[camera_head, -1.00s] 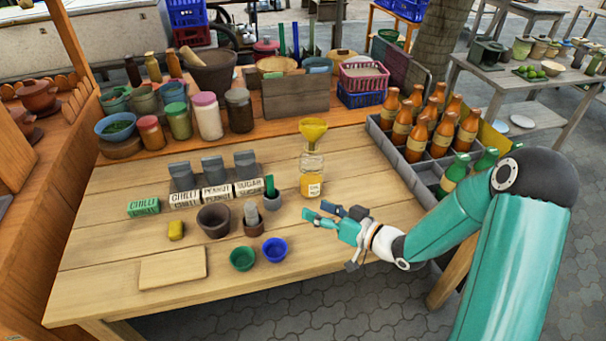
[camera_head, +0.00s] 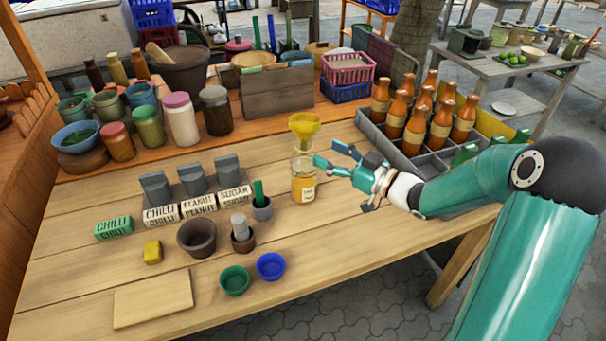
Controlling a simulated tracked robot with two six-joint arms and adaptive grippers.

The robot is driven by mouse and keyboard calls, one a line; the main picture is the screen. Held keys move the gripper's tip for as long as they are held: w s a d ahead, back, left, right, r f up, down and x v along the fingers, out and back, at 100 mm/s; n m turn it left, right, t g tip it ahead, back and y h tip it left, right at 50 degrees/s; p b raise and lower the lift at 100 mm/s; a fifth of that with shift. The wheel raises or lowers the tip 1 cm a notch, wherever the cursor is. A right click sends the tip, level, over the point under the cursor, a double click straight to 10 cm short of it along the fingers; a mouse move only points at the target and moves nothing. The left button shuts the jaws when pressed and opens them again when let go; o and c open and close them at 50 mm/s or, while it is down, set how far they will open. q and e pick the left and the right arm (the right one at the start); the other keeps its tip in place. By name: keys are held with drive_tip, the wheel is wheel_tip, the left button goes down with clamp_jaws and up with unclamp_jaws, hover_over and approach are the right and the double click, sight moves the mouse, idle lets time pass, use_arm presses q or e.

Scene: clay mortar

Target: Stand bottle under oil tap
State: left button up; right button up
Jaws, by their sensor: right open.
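A clear glass bottle (camera_head: 303,187) with a pale label and yellow-orange contents stands upright on the wooden table. A yellow funnel (camera_head: 305,127) sits on top of its neck. My right gripper (camera_head: 331,157) is open just right of the bottle, at about the height of its upper part, with its fingers pointing toward it. I cannot tell whether a fingertip touches the glass. My left gripper is not in view. I cannot make out an oil tap in this view.
A crate (camera_head: 376,139) of orange and green bottles stands at the table's right. Left of the bottle are labelled blocks (camera_head: 160,215), a clay mortar (camera_head: 197,239), and green (camera_head: 234,280) and blue cups (camera_head: 270,266). Jars line the back. The front right tabletop is clear.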

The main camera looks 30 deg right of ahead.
sight(310, 145)
drive_tip(key=x, duration=0.4)
drive_tip(key=a+p+x, duration=0.1)
drive_tip(key=x, duration=0.1)
drive_tip(key=shift+r, duration=0.35)
drive_tip(key=shift+w+a+f, duration=0.1)
drive_tip(key=shift+w, duration=0.45)
clamp_jaws()
